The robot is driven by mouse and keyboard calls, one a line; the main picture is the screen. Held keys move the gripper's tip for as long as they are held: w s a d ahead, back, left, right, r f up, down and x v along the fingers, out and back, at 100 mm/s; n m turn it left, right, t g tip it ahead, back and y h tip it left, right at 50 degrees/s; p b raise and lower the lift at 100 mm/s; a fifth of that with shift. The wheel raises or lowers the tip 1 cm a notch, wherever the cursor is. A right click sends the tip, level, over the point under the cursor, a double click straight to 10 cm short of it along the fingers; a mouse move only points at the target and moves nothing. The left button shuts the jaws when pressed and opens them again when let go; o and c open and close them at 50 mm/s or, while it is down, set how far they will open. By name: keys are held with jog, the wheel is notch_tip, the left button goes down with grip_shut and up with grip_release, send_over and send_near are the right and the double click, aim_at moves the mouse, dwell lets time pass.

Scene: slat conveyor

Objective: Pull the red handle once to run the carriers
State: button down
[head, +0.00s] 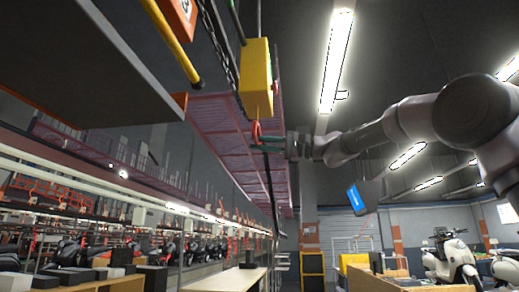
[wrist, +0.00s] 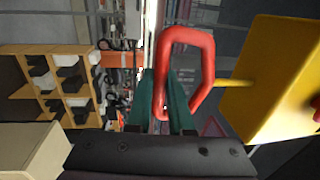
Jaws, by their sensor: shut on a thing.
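The red handle (wrist: 206,70) is a closed loop on a short yellow rod below a yellow box (head: 257,80). In the head view the handle (head: 256,131) hangs under the box, high up at the middle. My gripper (head: 270,142) reaches it from the right. In the wrist view my gripper (wrist: 163,108) has its green fingers at the lower bar of the loop, shut on it. The fingers hide part of that bar. The yellow box (wrist: 272,80) fills the right of the wrist view.
A dark overhead panel (head: 90,60) and a yellow bar (head: 172,42) hang at the upper left. A chain (head: 222,50) runs beside the yellow box. Shelving with dark boxes (wrist: 62,80) and a motor scooter (head: 450,257) are farther off.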

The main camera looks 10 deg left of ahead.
jog(key=c, duration=0.8)
grip_release()
jog(key=d+f, duration=0.1)
jog(key=d, duration=0.8)
jog(key=shift+w+f, duration=0.2)
jog(key=shift+w, duration=0.05)
